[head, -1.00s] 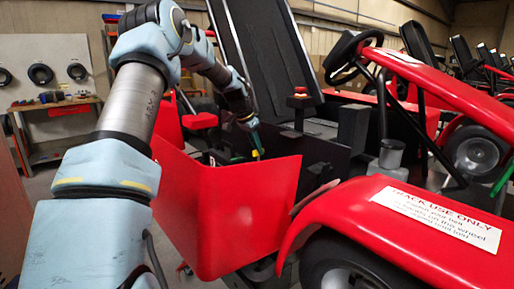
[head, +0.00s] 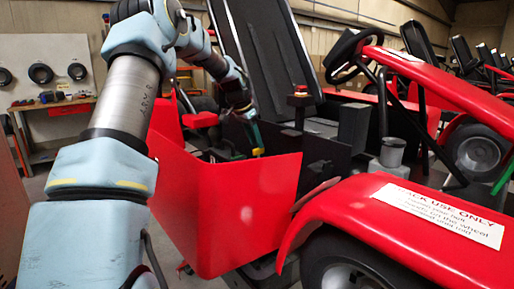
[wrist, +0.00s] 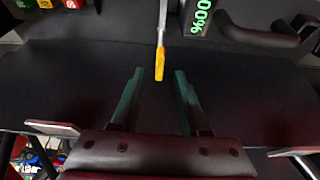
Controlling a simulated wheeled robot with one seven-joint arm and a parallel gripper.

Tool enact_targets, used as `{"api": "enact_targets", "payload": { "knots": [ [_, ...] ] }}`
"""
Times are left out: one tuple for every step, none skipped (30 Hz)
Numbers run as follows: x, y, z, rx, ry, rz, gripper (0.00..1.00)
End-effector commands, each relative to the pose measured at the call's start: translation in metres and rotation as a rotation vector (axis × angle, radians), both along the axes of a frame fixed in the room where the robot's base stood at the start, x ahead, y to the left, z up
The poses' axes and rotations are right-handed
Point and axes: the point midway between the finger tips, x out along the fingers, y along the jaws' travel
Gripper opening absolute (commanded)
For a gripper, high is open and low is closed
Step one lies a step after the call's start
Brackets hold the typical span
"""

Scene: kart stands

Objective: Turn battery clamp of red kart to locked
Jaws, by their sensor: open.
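The red kart (head: 228,215) stands in front of me, its red side panel partly hiding the battery bay. In the wrist view, a grey lever with an orange-yellow tip (wrist: 160,66), apparently the battery clamp, points down the picture over a black surface. Its tip shows just ahead of the gap between my fingertips. My gripper (wrist: 157,82) is open, with a teal finger to each side of the lever's line and nothing held. In the head view, my gripper (head: 254,136) reaches down behind the red panel, beside the yellow tip (head: 258,152). The clamp's base is cut off.
A green-lit "100%" display (wrist: 201,17) and a black curved handle (wrist: 262,36) are right of the lever. Red, yellow and green blocks (wrist: 45,3) are at upper left. The black seat (head: 262,55) rises behind my gripper.

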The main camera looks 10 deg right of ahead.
Motion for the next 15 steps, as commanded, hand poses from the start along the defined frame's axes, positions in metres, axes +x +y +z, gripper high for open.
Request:
{"api": "enact_targets", "payload": {
  "knots": [
    [-0.001, 0.004, 0.009, 0.000, -0.004, 0.002, 0.45],
    [-0.001, 0.006, 0.015, -0.001, -0.005, 0.002, 0.45],
    [-0.003, 0.009, 0.022, -0.001, -0.005, 0.002, 0.45],
    [-0.004, 0.011, 0.028, -0.001, -0.004, 0.002, 0.45],
    [-0.005, 0.013, 0.033, -0.001, -0.004, 0.002, 0.45],
    [-0.006, 0.016, 0.040, -0.001, -0.004, 0.002, 0.45],
    [-0.007, 0.018, 0.045, -0.001, -0.002, 0.002, 0.45],
    [-0.008, 0.019, 0.049, -0.001, -0.003, 0.001, 0.45],
    [-0.009, 0.021, 0.055, -0.001, -0.003, 0.001, 0.45],
    [-0.010, 0.022, 0.059, 0.000, -0.002, 0.000, 0.45],
    [-0.010, 0.024, 0.062, 0.000, -0.002, 0.000, 0.45],
    [-0.011, 0.025, 0.066, 0.000, -0.002, -0.001, 0.45],
    [-0.011, 0.026, 0.068, 0.000, -0.002, -0.001, 0.45],
    [-0.012, 0.027, 0.070, 0.000, 0.000, -0.001, 0.45],
    [-0.012, 0.027, 0.072, 0.000, 0.000, -0.001, 0.45]
  ]
}}
